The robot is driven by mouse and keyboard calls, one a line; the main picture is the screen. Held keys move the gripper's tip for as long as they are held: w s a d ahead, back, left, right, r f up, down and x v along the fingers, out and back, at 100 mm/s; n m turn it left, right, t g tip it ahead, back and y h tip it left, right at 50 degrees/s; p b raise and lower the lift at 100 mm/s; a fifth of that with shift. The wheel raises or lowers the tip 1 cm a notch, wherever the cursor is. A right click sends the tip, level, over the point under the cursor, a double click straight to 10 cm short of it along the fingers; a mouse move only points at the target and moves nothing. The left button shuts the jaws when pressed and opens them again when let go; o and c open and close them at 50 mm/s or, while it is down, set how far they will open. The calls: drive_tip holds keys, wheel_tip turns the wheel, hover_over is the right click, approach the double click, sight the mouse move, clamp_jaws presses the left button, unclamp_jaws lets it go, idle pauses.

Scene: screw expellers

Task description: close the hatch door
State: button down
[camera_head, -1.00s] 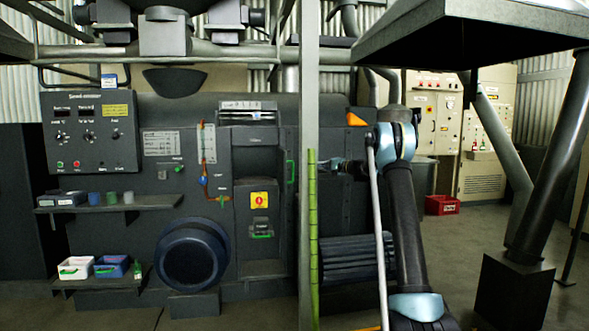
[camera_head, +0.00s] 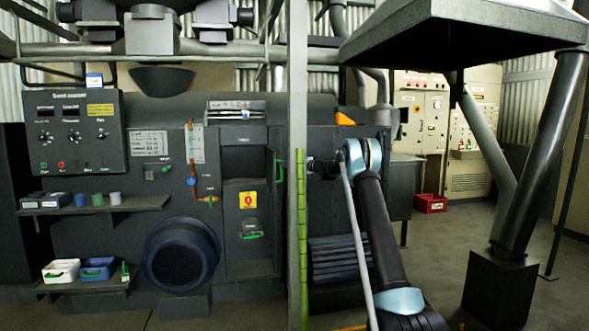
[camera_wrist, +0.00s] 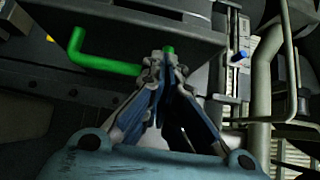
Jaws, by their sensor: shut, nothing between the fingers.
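The machine front has a tall recessed bay (camera_head: 247,160) in the head view. A narrow dark panel with a green handle (camera_head: 280,172) stands along its right side. This looks like the hatch door, but I cannot tell its exact angle. My gripper (camera_head: 310,166) is to the right of that handle, partly behind the grey post. In the wrist view my gripper (camera_wrist: 163,62) has its fingertips together and empty, below a dark panel (camera_wrist: 120,25). A small green end shows just behind the tips.
The grey post (camera_head: 298,80) with a green strip (camera_head: 301,230) stands before the machine, close to my gripper. A dark hood (camera_head: 450,40) hangs at the upper right on a thick leg (camera_head: 540,150). The floor (camera_head: 425,255) between them is partly clear.

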sight(274, 164)
drive_tip(key=shift+s+a, duration=0.2)
drive_tip(key=shift+a, duration=0.35)
drive_tip(key=shift+s+a, duration=0.15)
drive_tip(key=shift+a, duration=0.4)
drive_tip(key=a, duration=0.1)
drive_tip(key=s+a, duration=0.1)
drive_tip(key=a, duration=0.1)
drive_tip(key=shift+s+a, duration=0.25)
drive_tip(key=shift+a, duration=0.15)
drive_tip(key=shift+d, duration=0.1)
